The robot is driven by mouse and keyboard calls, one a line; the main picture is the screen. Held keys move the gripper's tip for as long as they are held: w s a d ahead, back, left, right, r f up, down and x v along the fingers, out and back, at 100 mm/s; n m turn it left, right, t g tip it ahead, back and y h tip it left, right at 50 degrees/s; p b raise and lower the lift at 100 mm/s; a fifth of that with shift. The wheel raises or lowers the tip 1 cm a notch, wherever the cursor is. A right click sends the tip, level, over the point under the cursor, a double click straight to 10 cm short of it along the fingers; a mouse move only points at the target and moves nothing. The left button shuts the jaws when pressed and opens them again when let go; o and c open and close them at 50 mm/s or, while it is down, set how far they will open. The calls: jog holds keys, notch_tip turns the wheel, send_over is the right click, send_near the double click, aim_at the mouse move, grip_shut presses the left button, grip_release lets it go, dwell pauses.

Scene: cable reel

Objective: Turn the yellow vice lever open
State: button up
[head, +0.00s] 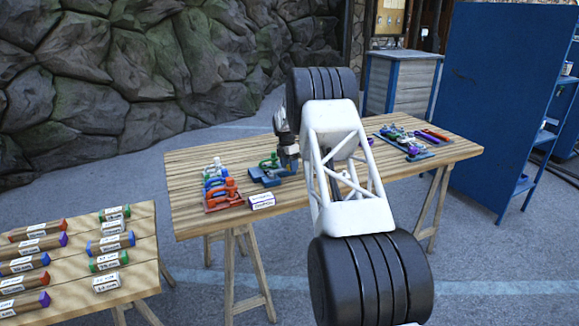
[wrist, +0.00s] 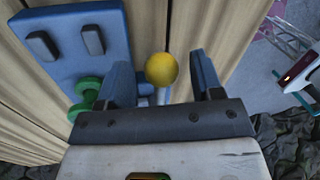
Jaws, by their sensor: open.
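The yellow vice lever shows as a round yellow knob (wrist: 161,69) on a pale stem in the wrist view. My gripper (wrist: 163,80) is open, with one finger on each side of the knob. I cannot tell whether either finger touches it. The vice's blue base (wrist: 68,40) with two dark blocks lies to the upper left, and a green part (wrist: 86,88) sits by the left finger. In the head view my gripper (head: 288,163) is over the blue vice base (head: 262,178) on the wooden table; the yellow knob is hidden there.
Another tray of parts (head: 408,148) is at the table's right. A second table (head: 145,240) with labelled blocks stands at front left. A blue cabinet (head: 490,100) stands at right.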

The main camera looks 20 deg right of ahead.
notch_tip(320, 180, up, 8)
jog(key=w, duration=0.1)
jog(key=shift+w+a+f, duration=0.2)
jog(key=shift+w, duration=0.05)
dwell(0.7)
jog(key=s+a+r+m+t, duration=0.1)
jog(key=s+a+r+m, duration=0.4)
jog(key=s+a+r, duration=0.75)
jog(key=s+a+r+m+t, duration=0.1)
jog(key=s+a+r+m, duration=0.25)
jog(key=s, duration=0.65)
jog(key=s+a+r+m, duration=0.2)
jog(key=s+a+r, duration=0.25)
jog(key=s, duration=0.55)
jog(key=s+a+f+m+t, duration=0.1)
jog(key=s+a+f+m, duration=0.1)
jog(key=s, duration=1.1)
jog(key=s+a+f+m+t, duration=0.1)
jog(key=s+a+m, duration=0.3)
jog(key=s, duration=0.9)
jog(key=s+a+f+m, duration=0.3)
jog(key=s+a+m, duration=0.1)
jog(key=s, duration=0.9)
jog(key=shift+f+t, duration=0.3)
jog(key=shift+t, duration=0.1)
